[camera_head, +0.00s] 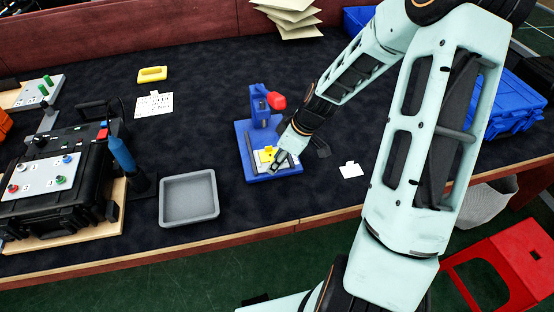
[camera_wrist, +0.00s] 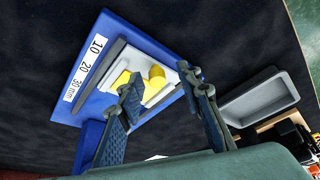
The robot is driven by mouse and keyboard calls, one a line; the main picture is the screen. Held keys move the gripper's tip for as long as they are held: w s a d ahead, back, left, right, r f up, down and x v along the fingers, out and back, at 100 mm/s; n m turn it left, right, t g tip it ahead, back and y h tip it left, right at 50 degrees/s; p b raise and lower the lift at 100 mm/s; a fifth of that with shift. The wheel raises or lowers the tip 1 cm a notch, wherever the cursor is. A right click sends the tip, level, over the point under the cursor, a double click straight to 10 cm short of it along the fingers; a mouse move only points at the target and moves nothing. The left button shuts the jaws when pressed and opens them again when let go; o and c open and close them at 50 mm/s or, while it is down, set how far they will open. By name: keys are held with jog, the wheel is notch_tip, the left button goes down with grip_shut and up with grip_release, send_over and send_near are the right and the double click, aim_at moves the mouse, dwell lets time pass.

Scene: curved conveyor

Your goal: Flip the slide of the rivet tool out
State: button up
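The blue rivet tool (camera_head: 244,135) with a red knob (camera_head: 276,101) stands on the dark table near its front edge. Its slide, a light grey-white plate (camera_head: 255,163) bearing a yellow part (camera_head: 267,154), lies on the blue base. In the wrist view the blue base (camera_wrist: 92,107), the slide plate (camera_wrist: 118,64) and the yellow part (camera_wrist: 157,72) show ahead of the fingers. My gripper (camera_head: 281,165) is low over the front right of the base. In the wrist view my gripper (camera_wrist: 160,78) has its fingers apart, with nothing clearly held. Whether a finger touches the slide cannot be told.
A grey tray (camera_head: 189,222) stands left of the tool and also shows in the wrist view (camera_wrist: 257,122). A black case (camera_head: 90,170) is at the left. A small white piece (camera_head: 351,170) lies to the right. Blue crates (camera_head: 510,105) stand at the far right.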

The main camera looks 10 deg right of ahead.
jog(key=v, duration=1.2)
dwell(0.3)
